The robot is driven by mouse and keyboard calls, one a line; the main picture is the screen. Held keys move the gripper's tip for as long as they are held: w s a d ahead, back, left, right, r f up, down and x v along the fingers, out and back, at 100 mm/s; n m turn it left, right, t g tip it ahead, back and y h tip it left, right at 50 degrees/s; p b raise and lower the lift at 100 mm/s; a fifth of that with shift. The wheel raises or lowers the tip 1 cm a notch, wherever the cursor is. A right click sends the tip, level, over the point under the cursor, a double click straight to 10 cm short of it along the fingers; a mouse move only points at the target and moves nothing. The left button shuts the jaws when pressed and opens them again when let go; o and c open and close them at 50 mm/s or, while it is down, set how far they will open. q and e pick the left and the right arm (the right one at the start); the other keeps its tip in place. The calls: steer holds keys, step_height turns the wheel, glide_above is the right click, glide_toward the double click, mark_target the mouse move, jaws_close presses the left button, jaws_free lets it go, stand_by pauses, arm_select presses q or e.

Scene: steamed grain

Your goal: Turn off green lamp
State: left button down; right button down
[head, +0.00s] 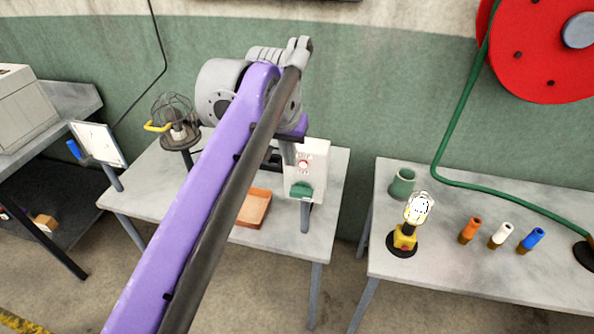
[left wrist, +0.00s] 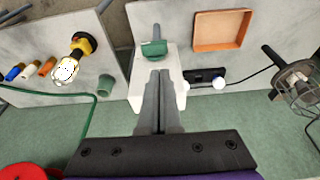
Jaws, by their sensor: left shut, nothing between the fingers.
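A white box (head: 317,160) stands on the middle table, with a round red-marked part on its face and a green part (head: 301,190) low on its front. In the left wrist view the green part (left wrist: 153,48) lies just beyond my fingertips; whether they touch it I cannot tell. My left gripper (head: 289,161) is shut and empty in front of the box, and it also shows in the left wrist view (left wrist: 160,74). No lamp that is plainly green shows. A yellow-based lamp (head: 405,241) with a bright white bulb stands on the right table. My right gripper is not in view.
A caged lamp (head: 174,115) with a yellow handle stands at the middle table's back left. An orange tray (head: 254,209) lies beside the white box. A green cup (head: 402,183) and orange, white and blue cylinders (head: 501,236) stand on the right table. A gap separates the tables.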

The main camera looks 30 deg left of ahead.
arm_select(q)
steer(key=shift+w+a+r, duration=0.25)
steer(key=shift+r, duration=0.2)
steer(key=shift+w+a+r, duration=0.2)
steer(key=shift+w+r, duration=0.05)
steer(key=shift+r, duration=0.15)
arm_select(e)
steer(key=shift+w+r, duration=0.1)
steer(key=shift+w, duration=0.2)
arm_select(q)
steer(key=shift+s, duration=0.15)
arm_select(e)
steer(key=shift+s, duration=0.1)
arm_select(q)
glide_above(293, 189)
steer(key=f, duration=0.8)
steer(key=s+f, duration=0.1)
steer(key=f, duration=0.3)
steer(key=shift+d+b, duration=0.2)
steer(key=shift+b, duration=0.1)
steer(key=shift+f, duration=0.8)
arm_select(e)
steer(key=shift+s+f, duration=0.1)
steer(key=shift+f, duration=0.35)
arm_select(q)
steer(key=shift+w, duration=0.15)
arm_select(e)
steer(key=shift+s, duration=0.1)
